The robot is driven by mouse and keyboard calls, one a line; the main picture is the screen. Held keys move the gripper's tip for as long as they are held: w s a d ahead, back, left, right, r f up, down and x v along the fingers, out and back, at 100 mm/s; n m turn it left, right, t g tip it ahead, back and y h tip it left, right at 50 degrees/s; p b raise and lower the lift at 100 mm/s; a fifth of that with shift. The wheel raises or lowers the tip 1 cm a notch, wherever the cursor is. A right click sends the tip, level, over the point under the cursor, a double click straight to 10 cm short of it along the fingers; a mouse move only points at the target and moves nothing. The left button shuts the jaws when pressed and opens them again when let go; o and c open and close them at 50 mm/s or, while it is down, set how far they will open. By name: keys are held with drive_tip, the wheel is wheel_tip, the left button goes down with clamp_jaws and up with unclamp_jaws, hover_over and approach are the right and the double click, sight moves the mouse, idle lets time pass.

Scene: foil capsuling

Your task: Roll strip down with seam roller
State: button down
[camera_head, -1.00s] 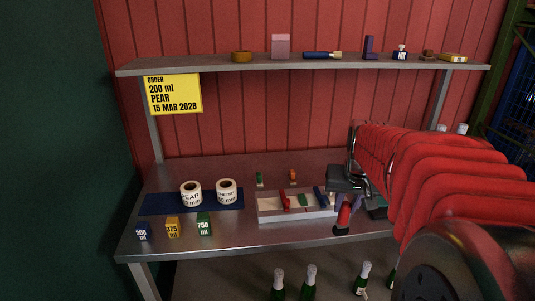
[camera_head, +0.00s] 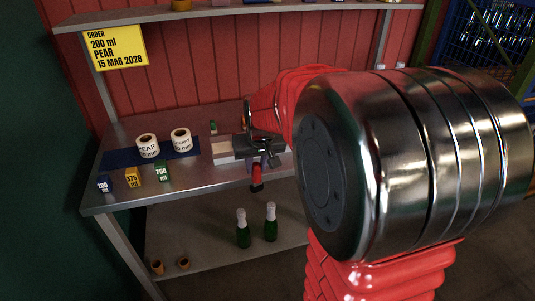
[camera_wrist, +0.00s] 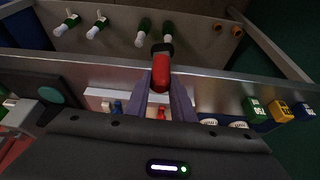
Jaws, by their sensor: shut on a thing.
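My gripper (camera_wrist: 165,108) is shut on a red handle with a black end (camera_wrist: 160,72), which looks like the seam roller. The handle points toward the bench's front edge, and its other end is hidden between the fingers. In the head view the red handle (camera_head: 256,175) hangs in front of the white tray (camera_head: 221,153), with my gripper (camera_head: 262,150) over the tray's right part. I cannot make out a strip or a bottle under the roller. Two label rolls, one marked PEAR (camera_head: 148,145) and another (camera_head: 181,139), stand on a blue mat (camera_head: 120,158).
Blue 200 ml (camera_head: 104,184), yellow 375 ml (camera_head: 133,177) and green 750 ml (camera_head: 163,171) blocks line the bench's front left. Green bottles (camera_head: 242,228) stand on the lower shelf. A yellow order card reads 200 ml PEAR (camera_head: 117,48). A dark block with a teal disc (camera_wrist: 52,97) is beside the tray.

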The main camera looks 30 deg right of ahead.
drive_tip(key=w+a+f+n, duration=0.2)
drive_tip(key=w+a+f, duration=0.1)
drive_tip(key=a, duration=0.5)
drive_tip(key=w+a+f+n+y, duration=0.1)
drive_tip(key=w+a+f, duration=0.2)
drive_tip(key=a+f, duration=0.3)
drive_tip(key=a, duration=0.2)
drive_tip(key=shift+w+a+f+n, duration=0.2)
drive_tip(key=shift+a+n, duration=0.1)
drive_tip(key=shift+n, duration=0.1)
